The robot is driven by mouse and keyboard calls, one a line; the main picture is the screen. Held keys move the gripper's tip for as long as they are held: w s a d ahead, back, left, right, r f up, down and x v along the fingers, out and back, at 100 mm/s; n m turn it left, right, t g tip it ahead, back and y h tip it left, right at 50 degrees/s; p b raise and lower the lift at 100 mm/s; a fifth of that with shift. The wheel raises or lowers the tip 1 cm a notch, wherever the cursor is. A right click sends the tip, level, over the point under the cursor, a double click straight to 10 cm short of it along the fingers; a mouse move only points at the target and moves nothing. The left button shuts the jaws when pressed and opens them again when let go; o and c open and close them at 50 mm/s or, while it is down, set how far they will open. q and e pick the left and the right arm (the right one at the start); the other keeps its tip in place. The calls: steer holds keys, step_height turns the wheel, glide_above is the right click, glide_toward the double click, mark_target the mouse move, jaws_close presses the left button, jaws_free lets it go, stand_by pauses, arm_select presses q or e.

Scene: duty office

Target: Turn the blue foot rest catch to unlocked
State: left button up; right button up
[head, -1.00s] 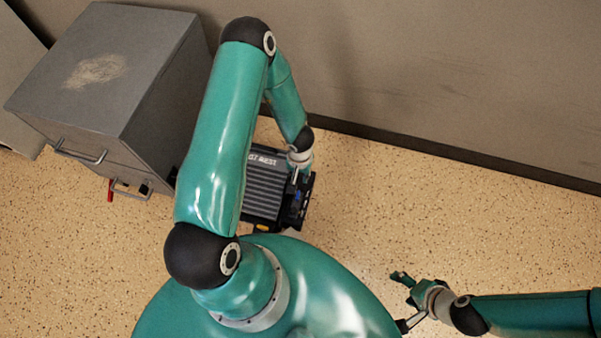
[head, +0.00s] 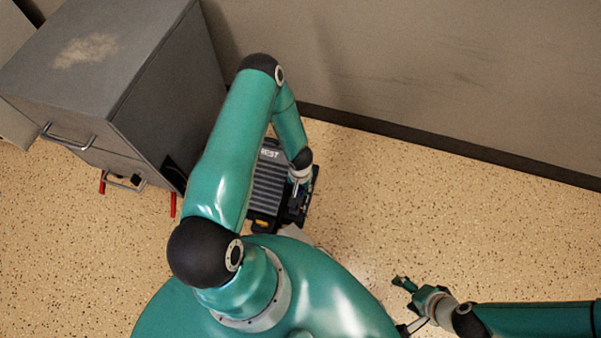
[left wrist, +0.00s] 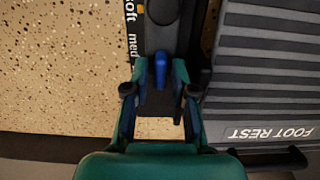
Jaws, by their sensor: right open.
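The foot rest (head: 268,190) is a dark ribbed pedal unit on the floor, partly hidden behind my left arm in the head view. Its ribbed plate, lettered FOOT REST, fills the right of the left wrist view (left wrist: 265,75). The blue catch (left wrist: 160,72) stands on the black side part beside the plate, next to a strip lettered "soft" and "med". My left gripper (left wrist: 160,68) has its fingertips on either side of the catch, with narrow gaps visible. In the head view, the left gripper (head: 298,190) is over the unit's right side. My right gripper (head: 402,303) is open and empty over the floor.
A grey metal cabinet (head: 110,90) with handles and red parts near its bottom stands at the left. A wall with a dark skirting (head: 430,140) runs behind the foot rest. The speckled floor (head: 400,215) right of the foot rest is clear.

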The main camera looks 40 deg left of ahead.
arm_select(q)
steer(key=shift+f, duration=0.25)
jaws_close()
steer(key=shift+n, duration=0.3)
steer(key=n, duration=0.7)
steer(key=shift+p, duration=0.3)
steer(key=n, duration=0.5)
steer(key=n+p, duration=0.1)
steer(key=n, duration=0.4)
steer(key=shift+n, duration=0.3)
